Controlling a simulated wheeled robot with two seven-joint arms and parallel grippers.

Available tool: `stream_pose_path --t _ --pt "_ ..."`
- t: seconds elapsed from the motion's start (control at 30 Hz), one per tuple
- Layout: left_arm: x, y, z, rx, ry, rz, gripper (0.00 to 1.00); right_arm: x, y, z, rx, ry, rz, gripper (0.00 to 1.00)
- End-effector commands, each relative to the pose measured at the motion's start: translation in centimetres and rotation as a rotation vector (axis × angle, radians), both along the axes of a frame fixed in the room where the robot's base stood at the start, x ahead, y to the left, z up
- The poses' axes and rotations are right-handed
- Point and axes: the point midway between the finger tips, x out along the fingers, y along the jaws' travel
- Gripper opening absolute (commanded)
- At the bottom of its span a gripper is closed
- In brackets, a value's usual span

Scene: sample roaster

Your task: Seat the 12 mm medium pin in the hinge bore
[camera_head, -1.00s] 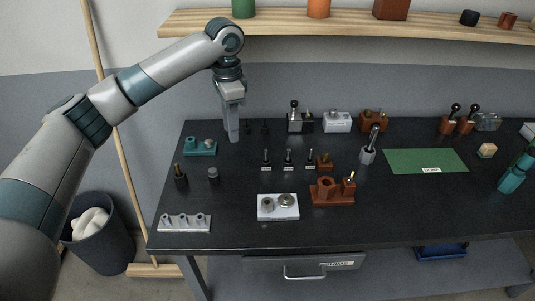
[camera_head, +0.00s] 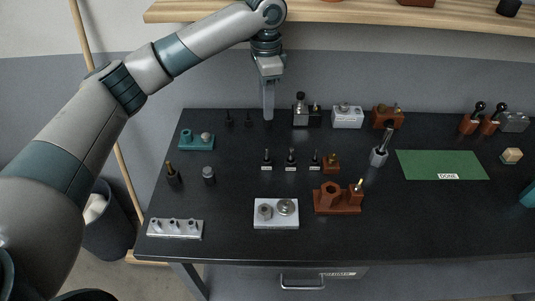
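Three small dark upright pins on pale labelled bases, the left pin (camera_head: 266,160), the middle pin (camera_head: 291,160) and the right pin (camera_head: 315,161), stand in a row mid-table. Their label text is too small to read, so I cannot tell which is the 12 mm medium one. A red-brown fixture (camera_head: 338,201) with a round hollow boss and an upright post stands in front of them; I cannot tell whether it holds the hinge bore. My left gripper (camera_head: 268,116) points down near the table's back edge, behind the pins. Its fingers look like one narrow strip. My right gripper is out of view.
Two thin dark pegs (camera_head: 239,119) stand left of my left gripper; a grey-metal block (camera_head: 300,112) stands right of it. A silver plate (camera_head: 276,222), a pale three-post rack (camera_head: 175,229) and a teal fixture (camera_head: 196,141) are nearby.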

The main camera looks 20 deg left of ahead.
Motion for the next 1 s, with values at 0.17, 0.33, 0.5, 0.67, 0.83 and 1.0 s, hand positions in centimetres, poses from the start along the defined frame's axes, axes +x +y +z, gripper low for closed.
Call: stream_pose_path --t 0.17,0.33,0.5,0.67,0.83,1.0 --pt "0.0 0.0 -0.1 0.001 0.001 0.000 0.31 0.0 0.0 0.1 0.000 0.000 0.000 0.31" --pt "0.0 0.1 -1.2 0.001 0.002 0.001 0.31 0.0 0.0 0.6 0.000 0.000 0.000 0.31" --pt "-0.1 0.1 -3.7 0.002 0.003 0.001 0.31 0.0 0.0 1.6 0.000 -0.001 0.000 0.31" --pt "-0.1 0.1 -6.6 0.002 0.003 0.001 0.31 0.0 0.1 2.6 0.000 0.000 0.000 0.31" --pt "-0.1 0.0 -9.6 0.001 0.003 0.002 0.31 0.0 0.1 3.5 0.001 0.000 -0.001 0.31" --pt "-0.1 0.0 -11.6 0.000 0.001 0.000 0.31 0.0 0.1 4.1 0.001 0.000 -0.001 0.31"
